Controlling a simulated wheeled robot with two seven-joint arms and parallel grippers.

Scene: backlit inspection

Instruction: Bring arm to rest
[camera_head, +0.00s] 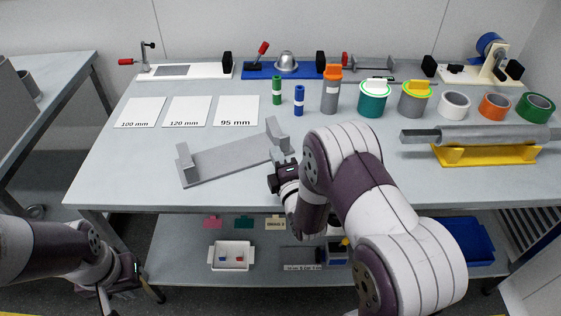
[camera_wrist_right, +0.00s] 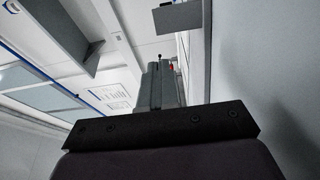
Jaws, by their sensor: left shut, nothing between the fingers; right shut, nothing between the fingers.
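My right arm reaches in from the lower right over the table. Its gripper (camera_head: 280,175) is at the right end of a grey cradle (camera_head: 228,160), shut and empty; I cannot tell whether it touches the cradle. In the right wrist view its closed fingers (camera_wrist_right: 160,85) point away from the camera, with nothing held between them. My left arm comes in at the lower left. Its gripper (camera_head: 122,285) is low beside the table, left of the lower shelf, shut and empty.
The table (camera_head: 115,180) holds white cards (camera_head: 187,111), green and blue cylinders, an orange-capped grey canister (camera_head: 331,97), lidded pots, tape rolls and a grey bar on a yellow stand (camera_head: 480,155). Fixtures line the back. The lower shelf holds a white tray (camera_head: 231,267). The table's front left is clear.

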